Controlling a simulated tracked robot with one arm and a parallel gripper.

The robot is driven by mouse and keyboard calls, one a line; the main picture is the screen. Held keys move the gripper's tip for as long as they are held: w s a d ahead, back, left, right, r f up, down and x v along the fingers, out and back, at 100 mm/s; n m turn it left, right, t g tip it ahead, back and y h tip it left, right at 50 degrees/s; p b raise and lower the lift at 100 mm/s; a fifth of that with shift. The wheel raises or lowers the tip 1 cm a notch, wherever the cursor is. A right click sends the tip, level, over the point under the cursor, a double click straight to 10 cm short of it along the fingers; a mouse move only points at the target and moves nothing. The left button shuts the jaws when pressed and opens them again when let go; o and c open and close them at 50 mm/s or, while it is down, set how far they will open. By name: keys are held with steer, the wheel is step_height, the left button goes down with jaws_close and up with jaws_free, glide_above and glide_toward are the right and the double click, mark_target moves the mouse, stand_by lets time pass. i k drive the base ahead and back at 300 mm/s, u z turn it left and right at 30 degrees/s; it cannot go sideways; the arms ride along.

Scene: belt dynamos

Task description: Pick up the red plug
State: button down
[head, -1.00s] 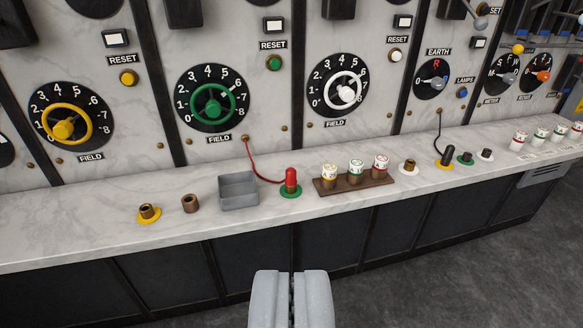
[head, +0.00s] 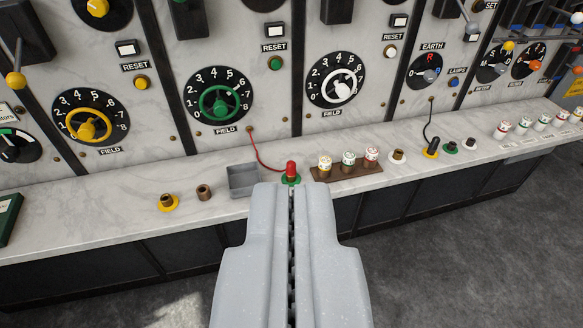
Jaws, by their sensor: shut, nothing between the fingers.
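The red plug (head: 291,168) stands upright in a socket with a green base ring (head: 290,181) on the marble ledge. A red cord (head: 262,158) runs from it up to the panel below the green field wheel. My gripper (head: 291,187) is shut and empty. In the picture its tips lie just below the plug and cover part of the green ring. I cannot tell how far short of the plug they are.
A grey open tray (head: 243,193) is left of the plug, with a yellow-ringed socket (head: 168,202) and a brown cylinder (head: 204,192) further left. A brown rack (head: 347,174) with several white-capped fuses is close on the right. A black plug (head: 433,147) stands further right.

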mark_target(290, 170)
steer(key=u, duration=0.15)
steer(key=i, duration=1.3)
steer(key=u, duration=0.3)
